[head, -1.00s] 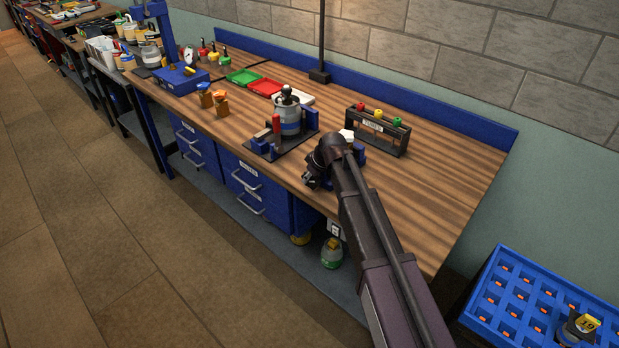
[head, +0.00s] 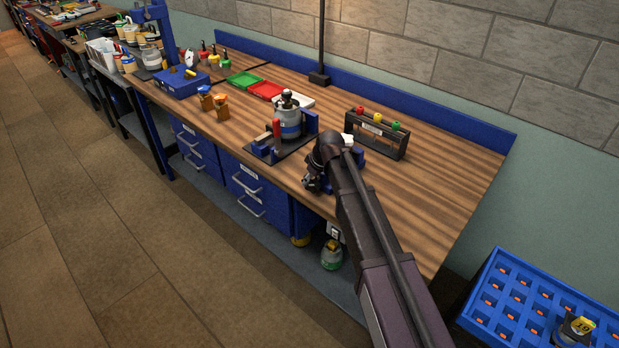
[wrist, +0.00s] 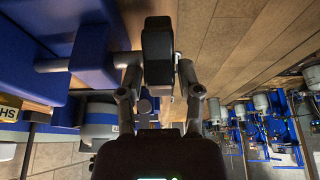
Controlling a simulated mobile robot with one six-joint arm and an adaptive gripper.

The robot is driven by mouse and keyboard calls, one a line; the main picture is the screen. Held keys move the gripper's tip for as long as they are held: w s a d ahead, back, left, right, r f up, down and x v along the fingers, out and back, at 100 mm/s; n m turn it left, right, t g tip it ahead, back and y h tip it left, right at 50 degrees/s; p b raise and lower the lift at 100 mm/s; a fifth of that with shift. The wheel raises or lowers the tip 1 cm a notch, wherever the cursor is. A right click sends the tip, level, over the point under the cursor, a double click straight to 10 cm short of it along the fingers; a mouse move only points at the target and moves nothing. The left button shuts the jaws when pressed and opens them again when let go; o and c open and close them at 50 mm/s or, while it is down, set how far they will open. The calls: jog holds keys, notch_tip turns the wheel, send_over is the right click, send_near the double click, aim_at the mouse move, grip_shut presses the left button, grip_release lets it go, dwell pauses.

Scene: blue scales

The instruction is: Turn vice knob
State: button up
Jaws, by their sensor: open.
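A small blue vice (head: 356,151) stands near the front edge of the wooden bench, mostly hidden behind my wrist in the head view. In the wrist view, its blue block (wrist: 92,55) is at upper left with a grey rod (wrist: 52,65) through it. A dark knob (wrist: 157,42) appears at the rod's right end, between my fingers. My gripper (wrist: 159,78) is open around the knob; I cannot tell whether either finger touches it. In the head view, my gripper (head: 313,181) is at the bench's front edge, partly hidden by my wrist.
A grey canister (head: 289,122) stands in a blue-jawed fixture with a red handle, just left of my gripper. A black rack (head: 376,140) with coloured tops is behind my wrist. Blue drawers (head: 255,190) are below the bench front. A blue crate (head: 500,290) is at lower right.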

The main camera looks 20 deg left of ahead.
jog(key=p+v, duration=1.1)
jog(key=v, duration=0.1)
jog(key=shift+r, duration=0.15)
jog(key=shift+s+d+r, duration=0.1)
jog(key=shift+r, duration=0.1)
dwell(0.7)
jog(key=shift+f, duration=0.15)
dwell(0.4)
jog(key=b+x, duration=1.2)
jog(key=x, duration=0.1)
jog(key=shift+a+f, duration=0.2)
jog(key=shift+a, duration=0.05)
dwell(0.3)
dwell(0.4)
grip_shut()
